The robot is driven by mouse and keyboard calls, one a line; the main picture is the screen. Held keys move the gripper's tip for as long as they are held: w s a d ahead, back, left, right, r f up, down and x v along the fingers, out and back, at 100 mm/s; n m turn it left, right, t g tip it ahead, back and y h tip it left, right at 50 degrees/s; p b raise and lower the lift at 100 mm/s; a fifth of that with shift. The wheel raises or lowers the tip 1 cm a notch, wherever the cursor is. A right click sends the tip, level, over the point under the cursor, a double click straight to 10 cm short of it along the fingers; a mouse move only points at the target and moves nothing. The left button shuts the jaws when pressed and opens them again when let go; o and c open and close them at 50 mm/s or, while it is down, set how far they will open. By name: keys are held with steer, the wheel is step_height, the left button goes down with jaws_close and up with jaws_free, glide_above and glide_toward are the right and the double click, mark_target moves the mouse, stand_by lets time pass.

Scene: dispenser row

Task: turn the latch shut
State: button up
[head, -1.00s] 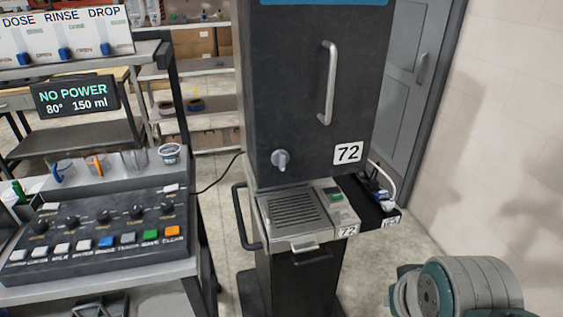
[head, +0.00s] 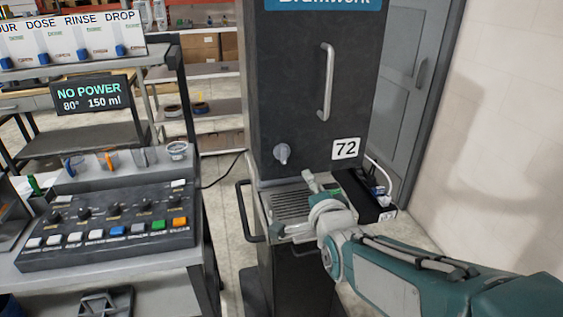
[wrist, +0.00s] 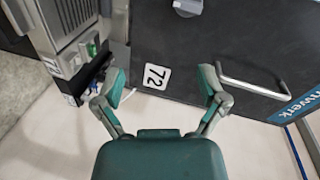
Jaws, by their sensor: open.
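The latch is a small grey knob (head: 282,153) on the lower left of the dark cabinet door (head: 300,95). In the wrist view the knob (wrist: 187,7) is at the top edge, partly cut off. My gripper (wrist: 165,80) is open and empty in the wrist view, its two fingers spread apart in front of the door, with the 72 label between them. In the head view my arm reaches in from the lower right. Its end (head: 318,188) is in front of the drip tray, below and to the right of the knob, apart from it.
The door's long handle (head: 326,82) is above the knob. A drip tray (head: 285,204) juts out below the door. A black side shelf with plugs and cables (head: 375,200) is at the right. A button console (head: 110,230) stands at the left. A wall closes off the right.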

mark_target(284, 158)
steer(key=w+a, duration=0.2)
steer(key=w, duration=0.1)
steer(key=w+a+m+t, duration=0.1)
steer(key=w+a, duration=0.1)
steer(key=w, duration=0.2)
steer(key=w+a+m+y, duration=0.1)
steer(key=w+a, duration=0.1)
steer(key=w, duration=0.2)
steer(key=shift+r+t, duration=0.4)
steer(key=shift+d, duration=0.1)
steer(key=c, duration=1.2)
